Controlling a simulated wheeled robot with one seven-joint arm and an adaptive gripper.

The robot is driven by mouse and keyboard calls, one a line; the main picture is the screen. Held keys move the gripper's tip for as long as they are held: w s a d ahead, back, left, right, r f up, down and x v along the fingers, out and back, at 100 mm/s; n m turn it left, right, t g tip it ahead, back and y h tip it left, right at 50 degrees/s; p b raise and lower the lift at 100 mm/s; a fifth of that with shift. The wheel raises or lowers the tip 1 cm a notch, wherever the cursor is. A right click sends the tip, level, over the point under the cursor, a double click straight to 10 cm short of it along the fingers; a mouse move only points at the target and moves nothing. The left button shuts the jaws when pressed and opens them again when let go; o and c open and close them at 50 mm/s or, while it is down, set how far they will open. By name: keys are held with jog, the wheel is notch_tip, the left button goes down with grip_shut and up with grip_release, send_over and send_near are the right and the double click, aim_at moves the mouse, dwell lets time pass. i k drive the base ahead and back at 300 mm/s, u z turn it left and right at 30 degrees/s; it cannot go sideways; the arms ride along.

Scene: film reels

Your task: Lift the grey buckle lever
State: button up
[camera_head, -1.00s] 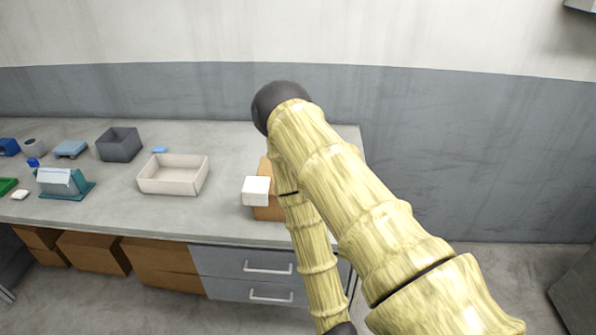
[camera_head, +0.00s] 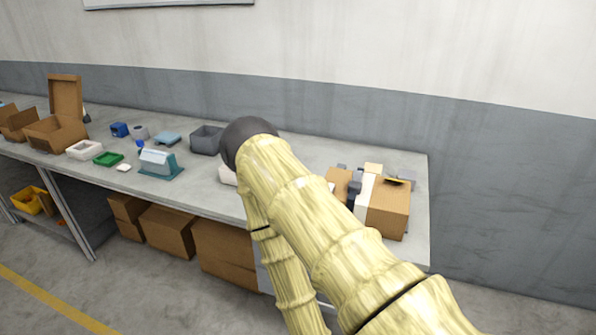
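I cannot pick out a grey buckle lever for certain. At the right end of the bench, a brown box (camera_head: 388,212) stands with a white upright piece (camera_head: 364,191) beside it. A small dark part (camera_head: 394,181) lies on top of the box, and small grey parts sit around it, too small to make out. My arm, pale yellow and ringed with a dark joint, crosses the middle of the view and hides part of the bench. My gripper is not in view.
The long grey bench (camera_head: 210,182) runs along the wall. On it are a teal device (camera_head: 160,163), a dark grey bin (camera_head: 206,140), a green tray (camera_head: 108,159), a white tray (camera_head: 84,150) and an open carton (camera_head: 56,134). Brown boxes (camera_head: 168,230) fill the space below.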

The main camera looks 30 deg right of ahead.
aim_at(356, 176)
jog(key=u, duration=1.15)
jog(key=i, duration=1.25)
jog(key=z, duration=2.45)
